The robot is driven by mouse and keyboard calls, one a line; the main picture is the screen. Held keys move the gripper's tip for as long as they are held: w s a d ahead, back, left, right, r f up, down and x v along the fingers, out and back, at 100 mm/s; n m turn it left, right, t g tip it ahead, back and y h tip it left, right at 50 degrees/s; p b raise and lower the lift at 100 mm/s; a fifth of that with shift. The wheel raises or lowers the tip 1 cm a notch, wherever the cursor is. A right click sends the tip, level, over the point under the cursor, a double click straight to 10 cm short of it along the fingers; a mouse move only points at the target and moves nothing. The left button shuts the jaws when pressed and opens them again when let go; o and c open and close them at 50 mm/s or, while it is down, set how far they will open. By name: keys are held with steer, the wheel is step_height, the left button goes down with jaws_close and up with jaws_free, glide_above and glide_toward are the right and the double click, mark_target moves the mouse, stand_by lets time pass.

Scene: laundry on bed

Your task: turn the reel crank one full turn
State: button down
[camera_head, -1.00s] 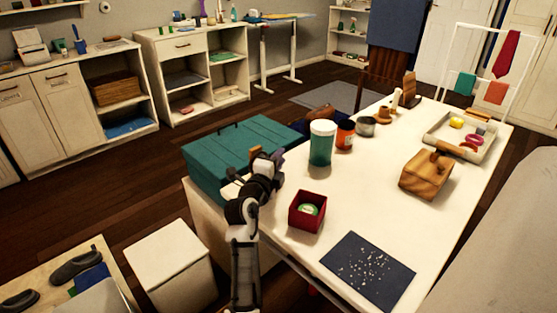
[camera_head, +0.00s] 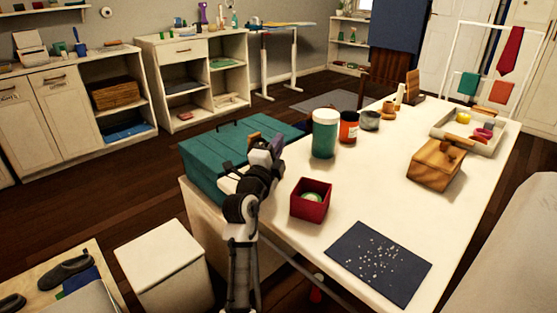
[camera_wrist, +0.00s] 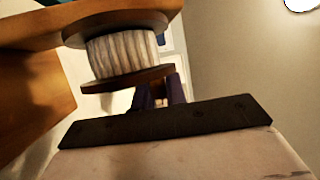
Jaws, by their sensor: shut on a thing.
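In the wrist view, a reel with white cord (camera_wrist: 122,53) wound between two round wooden flanges fills the upper part. Its near flange (camera_wrist: 127,80) is right in front of my gripper (camera_wrist: 160,92). The dark purple fingers are shut on a small brownish part at the flange's edge, apparently the crank handle. The fingers hide most of that part. In the head view, my gripper (camera_head: 275,148) is beside the teal box (camera_head: 215,160), with a small wooden piece (camera_head: 254,138) next to it. The cord and flanges cannot be made out there.
The white table (camera_head: 380,190) holds a red box (camera_head: 311,203), a green jar (camera_head: 325,135), an orange jar (camera_head: 348,127), a wooden box (camera_head: 436,165) and a dark mat (camera_head: 378,262). A white bin (camera_head: 165,270) stands on the floor at the lower left.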

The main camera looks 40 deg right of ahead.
steer(key=shift+a+f+n+t+h+b, duration=0.2)
steer(key=shift+n+t+h+b, duration=0.35)
steer(key=shift+b, duration=1.8)
steer(key=shift+r+t+h+b, duration=0.25)
steer(key=shift+r+t+b, duration=0.15)
steer(key=shift+b, duration=0.25)
steer(key=shift+a, duration=0.1)
steer(key=c, duration=1.4)
jaws_free()
steer(key=shift+c, duration=0.2)
